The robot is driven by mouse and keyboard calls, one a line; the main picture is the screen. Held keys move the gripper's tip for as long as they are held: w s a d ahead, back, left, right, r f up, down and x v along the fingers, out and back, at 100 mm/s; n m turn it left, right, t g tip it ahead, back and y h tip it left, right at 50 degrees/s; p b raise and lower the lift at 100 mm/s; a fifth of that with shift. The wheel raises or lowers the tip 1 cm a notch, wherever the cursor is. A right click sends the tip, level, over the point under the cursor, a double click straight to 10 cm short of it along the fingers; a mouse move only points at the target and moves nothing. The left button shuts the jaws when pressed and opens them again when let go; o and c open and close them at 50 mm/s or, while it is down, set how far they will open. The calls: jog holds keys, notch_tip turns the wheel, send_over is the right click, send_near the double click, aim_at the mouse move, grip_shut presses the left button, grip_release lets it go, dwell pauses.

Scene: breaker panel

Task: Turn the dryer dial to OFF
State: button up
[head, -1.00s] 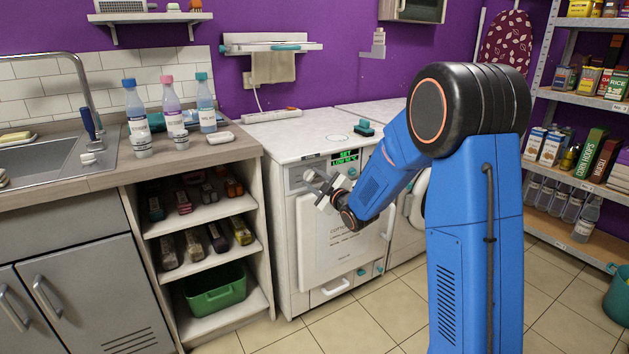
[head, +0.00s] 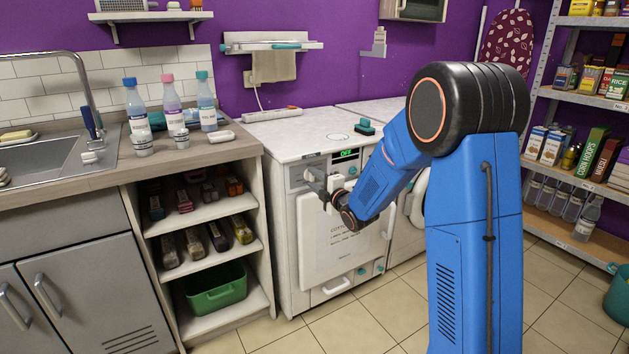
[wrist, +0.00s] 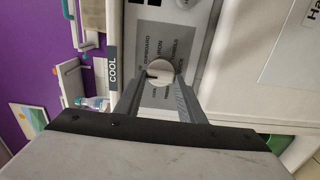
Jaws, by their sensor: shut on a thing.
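The dryer (head: 318,272) is the white machine under the worktop in the middle of the head view. Its small display (head: 346,155) shows green text that appears to read OFF. The dial (wrist: 158,71) is a round pale knob on a grey panel with printed labels around it, clearest in the wrist view. My gripper (wrist: 161,78) has one finger on each side of the dial and is shut on it. In the head view my gripper (head: 316,180) is at the upper left of the dryer front and hides the dial there.
An open shelf unit (head: 205,215) with a green bin (head: 215,288) stands close left of the dryer. Bottles stand on the counter (head: 60,170) above. A second machine (head: 408,215) is to the right, partly behind my arm. The tiled floor in front is clear.

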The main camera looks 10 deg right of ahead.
dwell(0.4)
jog(key=o, duration=1)
jog(key=shift+o, duration=0.2)
jog(key=shift+s, duration=0.1)
jog(key=v, duration=1.7)
jog(key=shift+s, duration=0.1)
